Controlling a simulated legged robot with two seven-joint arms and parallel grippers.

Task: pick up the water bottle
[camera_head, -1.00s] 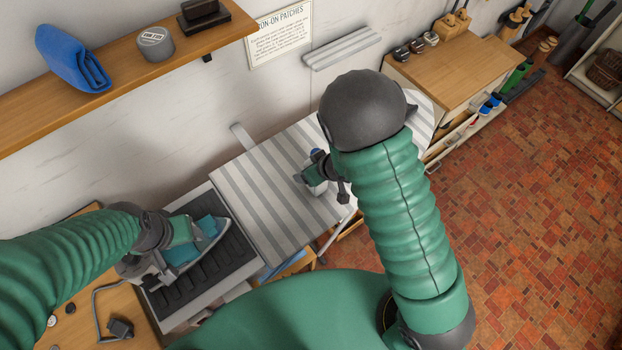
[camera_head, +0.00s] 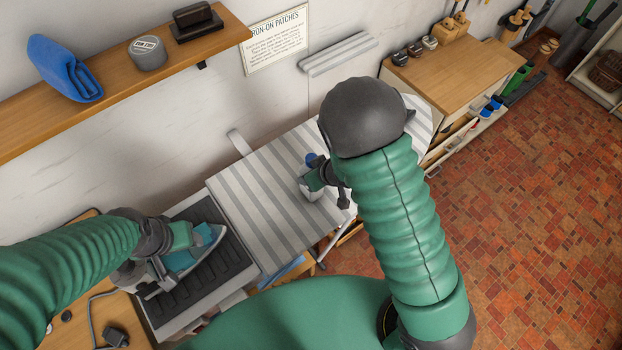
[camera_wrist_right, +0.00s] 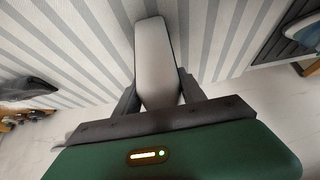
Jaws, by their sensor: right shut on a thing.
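The water bottle is pale with a blue cap (camera_head: 311,159). It is at the striped ironing board, partly hidden by my right gripper (camera_head: 322,184) and arm. In the right wrist view the pale bottle (camera_wrist_right: 156,62) sits between the two dark fingers of my right gripper (camera_wrist_right: 157,90), which are shut on it. I cannot tell whether its base touches the board. My left gripper (camera_head: 165,270) is at the teal iron (camera_head: 185,256) on the dark ribbed rest; whether its fingers are open or shut is unclear.
The striped board (camera_head: 245,205) is otherwise clear. A wooden shelf (camera_head: 125,75) with a blue folded cloth (camera_head: 66,67) and a grey tin (camera_head: 148,53) runs above on the wall. A wooden-topped cabinet (camera_head: 455,75) stands beyond the board.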

